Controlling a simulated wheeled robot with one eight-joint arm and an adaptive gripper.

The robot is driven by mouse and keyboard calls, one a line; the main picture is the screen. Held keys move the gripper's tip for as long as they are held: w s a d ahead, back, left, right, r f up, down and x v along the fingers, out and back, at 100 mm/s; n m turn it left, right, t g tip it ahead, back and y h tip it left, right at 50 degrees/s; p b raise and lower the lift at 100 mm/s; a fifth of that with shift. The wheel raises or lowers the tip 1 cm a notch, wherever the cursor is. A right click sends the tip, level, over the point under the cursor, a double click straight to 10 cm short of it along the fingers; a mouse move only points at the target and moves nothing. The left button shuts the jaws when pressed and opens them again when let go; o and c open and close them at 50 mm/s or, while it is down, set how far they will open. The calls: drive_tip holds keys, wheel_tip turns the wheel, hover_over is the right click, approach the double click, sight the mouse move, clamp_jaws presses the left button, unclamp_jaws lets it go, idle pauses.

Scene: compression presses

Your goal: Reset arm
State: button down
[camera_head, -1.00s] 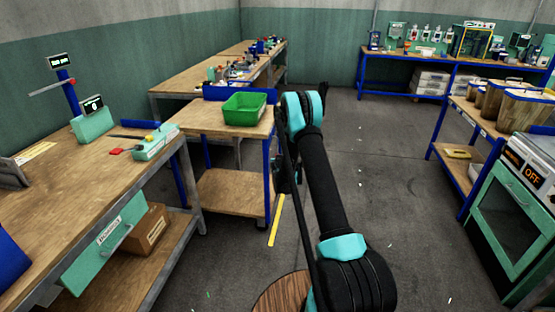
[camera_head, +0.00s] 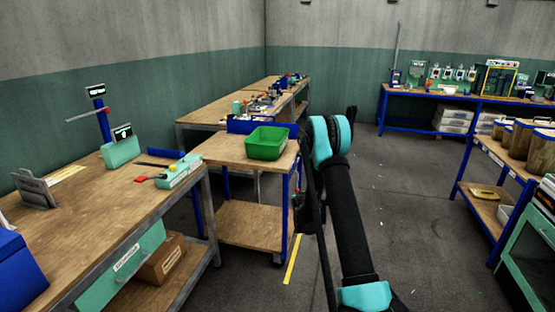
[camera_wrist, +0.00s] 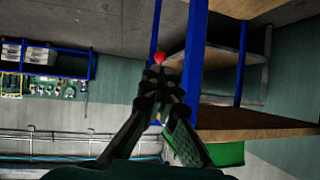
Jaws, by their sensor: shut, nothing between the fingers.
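My gripper (camera_wrist: 160,82) shows in the wrist view, its dark fingers together and empty. A small red spot (camera_wrist: 160,58) appears just beyond the fingertips; I cannot tell what it is. In the head view my arm (camera_head: 345,220) rises from the bottom edge to a teal elbow, folded beside the wooden cart (camera_head: 250,215). The fingertips cannot be made out clearly there.
A green bin (camera_head: 267,143) sits on the cart, also seen in the wrist view (camera_wrist: 223,154). A workbench (camera_head: 110,215) with a drawer stands at left. A shelf cart (camera_head: 497,165) and a teal oven-like machine (camera_head: 532,240) stand at right. Floor between is open.

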drive_tip(key=s+d+r+g, duration=0.2)
drive_tip(key=s+r, duration=0.6)
drive_tip(key=s, duration=0.3)
drive_tip(key=s+d+r+g, duration=0.1)
drive_tip(key=s+r+g, duration=0.1)
drive_tip(key=s+r, duration=0.7)
drive_tip(key=s+f+n+g+y, duration=0.1)
drive_tip(key=s+f+n+g, duration=0.1)
drive_tip(key=s, duration=3)
drive_tip(key=shift+s+a+f+g, duration=0.2)
drive_tip(key=shift+f+g, duration=0.3)
drive_tip(key=shift+g, duration=0.4)
